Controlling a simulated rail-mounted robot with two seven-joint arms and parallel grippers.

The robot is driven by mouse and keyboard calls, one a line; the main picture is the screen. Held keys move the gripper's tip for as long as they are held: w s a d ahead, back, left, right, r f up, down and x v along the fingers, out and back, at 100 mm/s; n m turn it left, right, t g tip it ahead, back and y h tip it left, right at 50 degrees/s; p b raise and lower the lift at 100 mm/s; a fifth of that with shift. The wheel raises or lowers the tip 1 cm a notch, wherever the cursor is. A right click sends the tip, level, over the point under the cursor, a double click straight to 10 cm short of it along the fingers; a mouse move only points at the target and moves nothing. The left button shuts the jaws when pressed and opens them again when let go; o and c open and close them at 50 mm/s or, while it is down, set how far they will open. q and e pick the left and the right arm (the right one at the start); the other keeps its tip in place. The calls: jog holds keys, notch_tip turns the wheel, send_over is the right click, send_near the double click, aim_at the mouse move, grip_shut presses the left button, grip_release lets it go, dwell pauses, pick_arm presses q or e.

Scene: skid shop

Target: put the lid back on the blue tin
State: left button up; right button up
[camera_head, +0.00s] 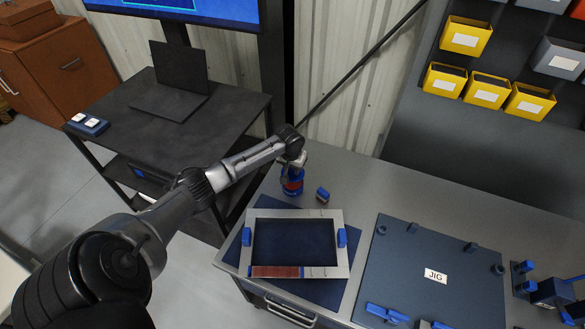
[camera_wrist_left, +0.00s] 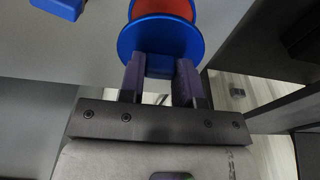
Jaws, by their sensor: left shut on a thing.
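In the left wrist view, my gripper's fingers (camera_wrist_left: 161,82) are shut on a blue block-like knob (camera_wrist_left: 160,66). The knob adjoins a round blue disc (camera_wrist_left: 159,40), apparently the lid, with a red part (camera_wrist_left: 165,9) just beyond it. My right gripper is not in view.
A small blue block (camera_head: 322,195) stands just right of the tin. In front are a grey frame with blue handles (camera_head: 340,216) on a dark blue mat (camera_head: 335,293) and a JIG plate (camera_head: 430,245). The back of the bench (camera_head: 370,180) is clear.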

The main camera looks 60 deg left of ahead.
aim_at(292, 173)
pick_arm(q)
notch_tip(292, 173, down, 3)
jog(key=b, duration=0.3)
jog(key=shift+f, duration=0.95)
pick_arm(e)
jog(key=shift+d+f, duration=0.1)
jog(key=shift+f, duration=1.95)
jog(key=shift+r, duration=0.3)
pick_arm(q)
jog(key=shift+p, duration=0.4)
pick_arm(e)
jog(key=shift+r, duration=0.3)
pick_arm(q)
jog(key=shift+r+p, duration=0.1)
jog(key=shift+p, duration=0.4)
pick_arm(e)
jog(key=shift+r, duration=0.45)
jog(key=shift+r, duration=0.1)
pick_arm(q)
jog(key=shift+p, duration=0.35)
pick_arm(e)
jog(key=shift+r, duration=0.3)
pick_arm(q)
jog(key=shift+f, duration=0.2)
